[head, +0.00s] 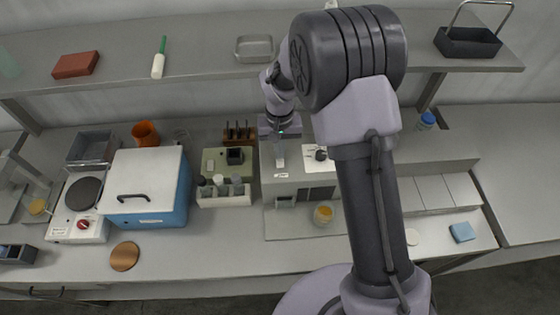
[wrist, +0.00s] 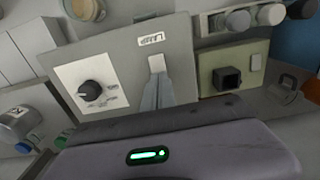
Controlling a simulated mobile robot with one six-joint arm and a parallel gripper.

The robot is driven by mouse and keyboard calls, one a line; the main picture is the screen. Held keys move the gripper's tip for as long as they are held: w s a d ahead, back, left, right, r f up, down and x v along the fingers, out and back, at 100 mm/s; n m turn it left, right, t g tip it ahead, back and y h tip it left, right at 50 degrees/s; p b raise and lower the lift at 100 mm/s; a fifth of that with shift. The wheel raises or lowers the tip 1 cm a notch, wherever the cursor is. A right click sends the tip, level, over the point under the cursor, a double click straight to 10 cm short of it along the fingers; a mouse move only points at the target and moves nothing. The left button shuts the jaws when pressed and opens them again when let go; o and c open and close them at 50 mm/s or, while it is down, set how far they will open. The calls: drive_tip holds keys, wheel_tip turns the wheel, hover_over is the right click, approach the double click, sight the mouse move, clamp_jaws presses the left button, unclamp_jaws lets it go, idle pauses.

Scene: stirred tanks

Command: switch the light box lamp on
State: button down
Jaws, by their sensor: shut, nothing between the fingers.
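The light box (head: 300,185) is a grey housing on the bench, below my arm in the head view. Its top panel (wrist: 195,65) fills the middle of the wrist view. A white label reading LAMP (wrist: 152,40) sits on it, beside a pale switch (wrist: 156,63). A black knob (wrist: 95,92) on a white plate is to the left; it also shows in the head view (head: 321,154). My gripper (wrist: 157,82) is shut and empty, its fingertips right by the switch. I cannot tell whether they touch it. The fingers partly hide the switch, and its position is unclear.
A green-grey device (head: 222,160) and a rack of bottles (head: 224,195) stand just left of the light box. A blue box with a white lid (head: 145,190) is further left. A jar with orange contents (head: 323,213) stands in front. A shelf (head: 200,60) runs above the bench.

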drive_tip(key=shift+f+b, duration=0.35)
drive_tip(key=shift+f, duration=0.15)
drive_tip(key=shift+r, duration=0.1)
wheel_tip(320, 180, up, 7)
drive_tip(key=p, duration=0.5)
idle(0.3)
drive_tip(key=b, duration=0.1)
wheel_tip(320, 180, up, 5)
drive_tip(key=m+t+b, duration=0.1)
drive_tip(key=b, duration=0.5)
hover_over(289, 169)
drive_tip(key=s+d+r+m+t+y+b, duration=0.1)
drive_tip(key=s+d+r+t+b, duration=0.15)
drive_tip(key=s+b, duration=0.45)
drive_tip(key=s+f+m+t+b, duration=0.1)
drive_tip(key=s+f+b, duration=0.1)
drive_tip(key=s, duration=0.5)
drive_tip(key=s+d+f+m+t+y+b, duration=0.1)
drive_tip(key=s+f+b, duration=0.1)
drive_tip(key=s+b, duration=0.2)
drive_tip(key=s, duration=0.3)
drive_tip(key=shift+s+d+b, duration=0.2)
drive_tip(key=shift+s+b, duration=0.15)
drive_tip(key=shift+b, duration=0.05)
